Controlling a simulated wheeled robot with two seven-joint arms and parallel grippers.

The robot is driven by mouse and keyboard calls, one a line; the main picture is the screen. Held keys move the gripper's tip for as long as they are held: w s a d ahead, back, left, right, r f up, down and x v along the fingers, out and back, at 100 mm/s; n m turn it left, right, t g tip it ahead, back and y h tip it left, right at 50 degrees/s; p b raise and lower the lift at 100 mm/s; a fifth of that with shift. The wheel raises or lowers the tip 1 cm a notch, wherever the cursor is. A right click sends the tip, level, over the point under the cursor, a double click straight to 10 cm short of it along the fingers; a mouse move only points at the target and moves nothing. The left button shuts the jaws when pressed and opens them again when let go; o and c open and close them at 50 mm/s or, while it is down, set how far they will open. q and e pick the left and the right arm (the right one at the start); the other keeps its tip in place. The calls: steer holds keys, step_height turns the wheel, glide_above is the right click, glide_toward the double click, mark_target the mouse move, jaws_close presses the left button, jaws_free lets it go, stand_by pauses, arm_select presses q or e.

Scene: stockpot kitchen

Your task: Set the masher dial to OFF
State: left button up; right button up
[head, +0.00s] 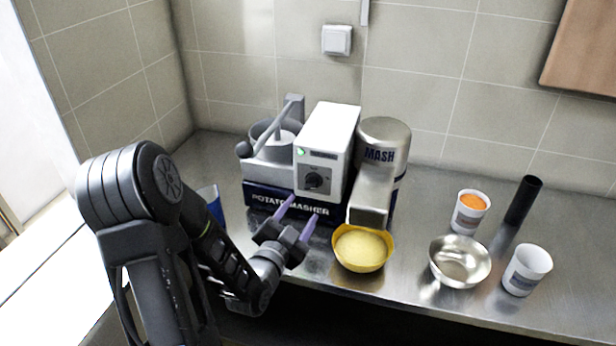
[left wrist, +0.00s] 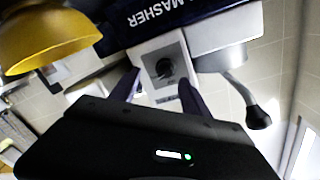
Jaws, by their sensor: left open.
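The potato masher machine (head: 328,140) stands against the back wall on the steel counter, with a white control box above a dark blue base. Its black dial (head: 313,180) sits on a grey plate on the box's front, below a small green light. In the left wrist view the dial (left wrist: 164,69) shows between my finger tips. My left gripper (head: 297,216) is open and empty, in front of the base and a little below the dial, apart from it. The dial's markings are too small to read. My right gripper is not in view.
A yellow bowl (head: 361,264) of mash stands under the spout, right of my left gripper. A steel bowl (head: 443,273), an orange-filled cup (head: 462,222), a white cup (head: 517,283) and a black cylinder (head: 523,200) stand further right. A blue cup (head: 213,208) is partly hidden behind my left arm.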

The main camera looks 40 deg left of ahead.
mark_target(309, 189)
arm_select(q)
steer(key=w+b, duration=0.1)
steer(key=w, duration=0.1)
steer(key=w+a+r, duration=0.1)
steer(key=w, duration=0.1)
steer(key=w+a+b, duration=0.1)
steer(key=w, duration=0.2)
steer(key=shift+a+r+b, duration=0.2)
steer(key=shift+a+b, duration=0.05)
steer(key=shift+b, duration=0.05)
steer(key=shift+w, duration=0.35)
steer(key=shift+c, duration=0.4)
jaws_close()
